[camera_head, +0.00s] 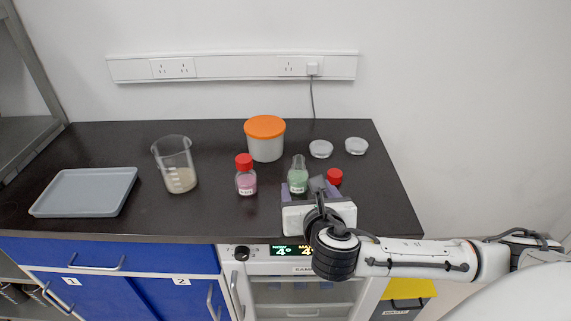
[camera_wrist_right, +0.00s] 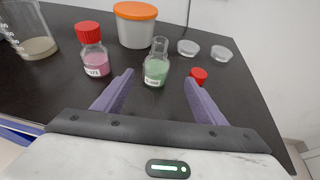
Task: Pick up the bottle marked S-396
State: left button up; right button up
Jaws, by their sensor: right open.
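A small clear bottle with green contents (camera_head: 298,177) stands upright and uncapped on the dark bench; it also shows in the right wrist view (camera_wrist_right: 156,68). A bottle with pink contents and a red cap (camera_head: 246,178) stands to its left; it also shows in the right wrist view (camera_wrist_right: 93,52). Both have white labels too small to read surely, so I cannot tell which is S-396. My right gripper (camera_head: 309,188) is open and empty, its purple fingers on the near side of the green bottle, pointing toward it (camera_wrist_right: 159,78). My left gripper is out of view.
A loose red cap (camera_wrist_right: 199,75) lies right of the green bottle. Behind stand an orange-lidded tub (camera_head: 266,144) and two clear dishes (camera_head: 320,150) (camera_head: 356,146). A beaker (camera_head: 175,160) and a grey tray (camera_head: 85,191) are to the left. The bench's front centre-left is clear.

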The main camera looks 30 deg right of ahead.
aim_at(300, 182)
jog(key=x, duration=0.9)
jog(key=shift+w+a+f, duration=0.15)
jog(key=shift+a, duration=0.2)
jog(key=shift+w+d, duration=0.1)
jog(key=shift+w, duration=0.1)
jog(key=c, duration=1.3)
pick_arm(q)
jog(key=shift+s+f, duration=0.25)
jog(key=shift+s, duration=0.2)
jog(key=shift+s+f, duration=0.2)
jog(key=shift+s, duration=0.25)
